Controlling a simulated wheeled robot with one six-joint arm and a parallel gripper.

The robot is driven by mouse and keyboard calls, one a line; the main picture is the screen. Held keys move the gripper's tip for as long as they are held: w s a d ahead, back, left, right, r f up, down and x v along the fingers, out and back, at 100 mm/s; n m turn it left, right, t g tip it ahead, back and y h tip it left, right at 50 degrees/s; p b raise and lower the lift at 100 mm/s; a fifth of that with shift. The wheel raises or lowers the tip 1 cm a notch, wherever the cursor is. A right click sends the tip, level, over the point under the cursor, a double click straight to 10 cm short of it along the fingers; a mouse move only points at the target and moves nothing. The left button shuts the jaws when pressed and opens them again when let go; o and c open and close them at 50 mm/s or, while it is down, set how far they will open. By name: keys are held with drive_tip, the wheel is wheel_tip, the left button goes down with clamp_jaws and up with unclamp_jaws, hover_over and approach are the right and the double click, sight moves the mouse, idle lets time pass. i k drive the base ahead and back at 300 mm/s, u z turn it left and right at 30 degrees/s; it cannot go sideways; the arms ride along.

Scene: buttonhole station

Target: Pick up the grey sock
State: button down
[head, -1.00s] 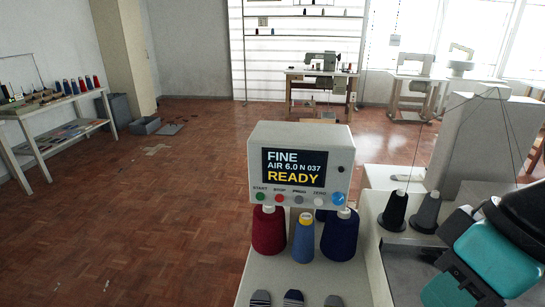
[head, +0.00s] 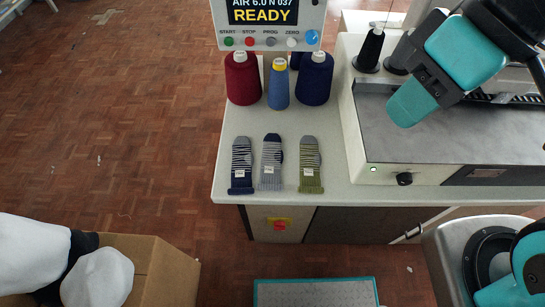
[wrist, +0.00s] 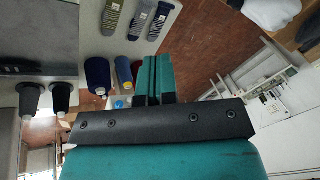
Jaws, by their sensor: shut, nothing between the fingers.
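Three striped socks lie flat side by side near the table's front edge, each with a white label. The middle one, grey with a navy toe and dark stripes, looks most like the grey sock (head: 271,165). To its left is a navy-striped sock (head: 241,168), to its right an olive-green sock with a grey toe (head: 310,160). In the wrist view the three show at the top, the grey one (wrist: 138,18) in the middle. My gripper (head: 408,106) is shut and empty, up to the right over the machine, apart from the socks.
Red (head: 242,80), blue (head: 278,85) and navy (head: 314,80) thread cones stand behind the socks, under a display box (head: 268,35). A machine bed (head: 440,130) stands at right. A cardboard box (head: 165,270) is at lower left. The white table (head: 345,190) is bare around the socks.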

sight(271, 158)
drive_tip(key=u, duration=0.9)
drive_tip(key=i, duration=0.25)
drive_tip(key=z, duration=0.35)
